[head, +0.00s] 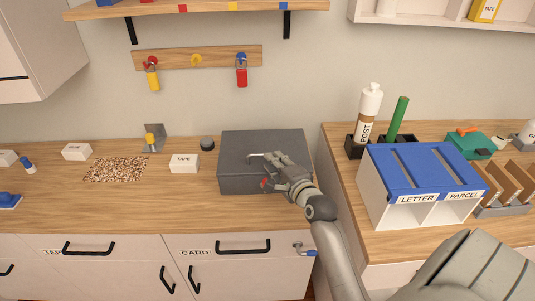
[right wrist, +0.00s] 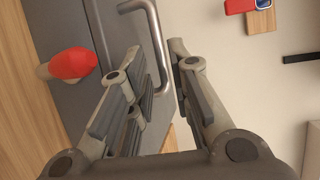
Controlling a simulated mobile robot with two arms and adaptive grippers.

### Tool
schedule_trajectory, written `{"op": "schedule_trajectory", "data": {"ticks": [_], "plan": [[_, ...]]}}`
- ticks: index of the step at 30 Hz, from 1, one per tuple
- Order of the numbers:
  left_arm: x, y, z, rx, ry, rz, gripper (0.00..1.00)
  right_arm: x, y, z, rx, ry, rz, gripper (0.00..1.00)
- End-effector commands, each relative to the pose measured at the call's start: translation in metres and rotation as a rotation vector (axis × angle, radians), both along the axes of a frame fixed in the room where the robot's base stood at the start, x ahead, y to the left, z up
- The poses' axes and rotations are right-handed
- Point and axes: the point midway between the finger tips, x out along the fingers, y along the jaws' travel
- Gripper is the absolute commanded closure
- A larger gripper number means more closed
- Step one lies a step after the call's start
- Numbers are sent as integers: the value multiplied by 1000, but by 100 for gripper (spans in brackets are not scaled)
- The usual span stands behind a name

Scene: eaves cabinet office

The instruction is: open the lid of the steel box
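The grey steel box (head: 235,148) stands on the left wooden counter, against the wall, with its lid down. A silver bar handle (head: 252,156) is on the lid. It also shows in the right wrist view (right wrist: 158,40). My right gripper (head: 278,162) is over the box at the handle. In the right wrist view its fingers (right wrist: 156,56) are apart, with the handle bar between the tips; I cannot tell whether they touch it. A red-topped knob (right wrist: 72,63) shows beside the fingers, low at the box's front. My left gripper is out of view.
A TAPE box (head: 184,163) and a dark round pot (head: 207,144) stand left of the steel box. Padlocks hang on a wooden rail (head: 210,57) above. A blue-topped letter and parcel sorter (head: 425,165) stands on the right counter. The counter front left of my arm is clear.

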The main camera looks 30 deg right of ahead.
Motion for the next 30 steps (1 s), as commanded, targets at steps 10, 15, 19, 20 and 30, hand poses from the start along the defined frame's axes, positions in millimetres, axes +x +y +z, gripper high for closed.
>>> {"op": "schedule_trajectory", "data": {"ticks": [10, 15, 19, 20, 30], "plan": [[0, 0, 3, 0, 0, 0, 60, 43, -6, -7, -1, 0, 1, 81], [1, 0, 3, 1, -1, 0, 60, 50, -7, -9, -2, 0, 0, 81], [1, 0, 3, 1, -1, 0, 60, 51, -7, -9, -2, 1, 0, 81], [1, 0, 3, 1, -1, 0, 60, 51, -7, -9, -2, 1, 0, 81], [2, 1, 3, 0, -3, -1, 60, 50, -7, -10, -2, 1, 0, 100]]}}
